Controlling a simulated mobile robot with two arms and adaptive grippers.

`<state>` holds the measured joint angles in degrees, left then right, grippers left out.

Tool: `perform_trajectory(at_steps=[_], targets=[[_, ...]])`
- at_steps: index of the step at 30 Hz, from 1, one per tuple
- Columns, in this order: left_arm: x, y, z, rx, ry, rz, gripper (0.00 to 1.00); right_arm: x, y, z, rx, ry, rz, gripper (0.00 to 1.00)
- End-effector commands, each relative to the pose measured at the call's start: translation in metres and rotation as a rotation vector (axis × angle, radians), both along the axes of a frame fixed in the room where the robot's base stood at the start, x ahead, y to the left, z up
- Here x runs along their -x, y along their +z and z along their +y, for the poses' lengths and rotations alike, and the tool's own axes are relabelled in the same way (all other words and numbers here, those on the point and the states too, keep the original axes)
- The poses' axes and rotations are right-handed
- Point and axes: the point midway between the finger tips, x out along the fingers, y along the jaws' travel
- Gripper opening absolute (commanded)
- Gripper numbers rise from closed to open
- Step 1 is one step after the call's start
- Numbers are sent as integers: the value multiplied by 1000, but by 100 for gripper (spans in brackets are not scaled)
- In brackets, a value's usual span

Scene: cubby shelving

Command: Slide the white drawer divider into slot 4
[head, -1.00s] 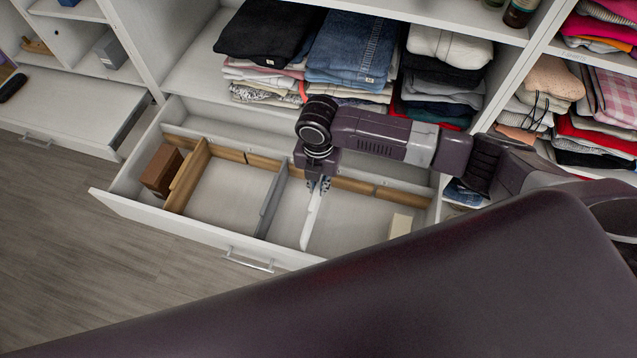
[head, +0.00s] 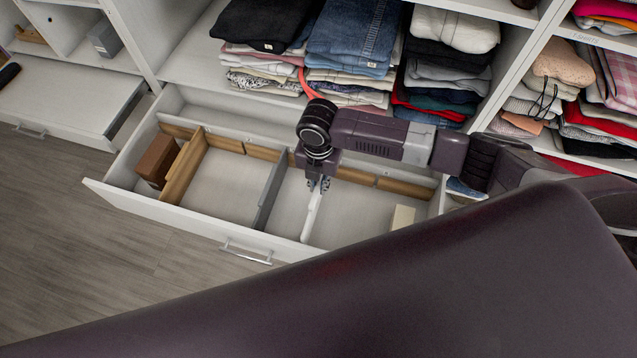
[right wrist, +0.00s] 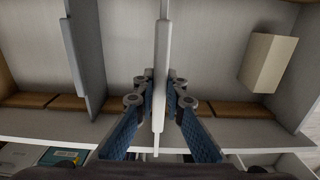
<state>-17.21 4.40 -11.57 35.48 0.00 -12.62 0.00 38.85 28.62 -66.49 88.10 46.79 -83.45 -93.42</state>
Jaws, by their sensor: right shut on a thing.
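The white divider (head: 313,214) is a thin upright panel running front to back over the open drawer, right of the grey divider (head: 269,196). My right gripper (head: 318,184) is shut on it near its back end. In the right wrist view, the white divider (right wrist: 162,48) stands between the two blue-padded fingers (right wrist: 159,92), and its near end overlaps the wooden back rail (right wrist: 230,109). I cannot tell whether its lower edge touches the drawer floor. The gripper hides the rail behind it, and no slot number is readable. My left gripper is out of view.
The drawer (head: 190,220) also holds a wooden divider (head: 184,166), a brown box (head: 157,160) at left and a cream box (head: 402,217) at right. Folded clothes (head: 350,50) sit on the shelf behind. My own dark body part covers the lower right.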

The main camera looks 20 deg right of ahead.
Motion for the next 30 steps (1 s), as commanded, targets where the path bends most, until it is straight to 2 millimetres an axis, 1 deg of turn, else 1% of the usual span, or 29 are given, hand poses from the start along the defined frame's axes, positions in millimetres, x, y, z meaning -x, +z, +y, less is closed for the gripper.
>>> perform_trajectory(at_steps=[13,30], targets=[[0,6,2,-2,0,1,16,0,2,1,-1,0,-1,0],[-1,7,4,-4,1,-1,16,0,1,0,-1,0,-1,0]])
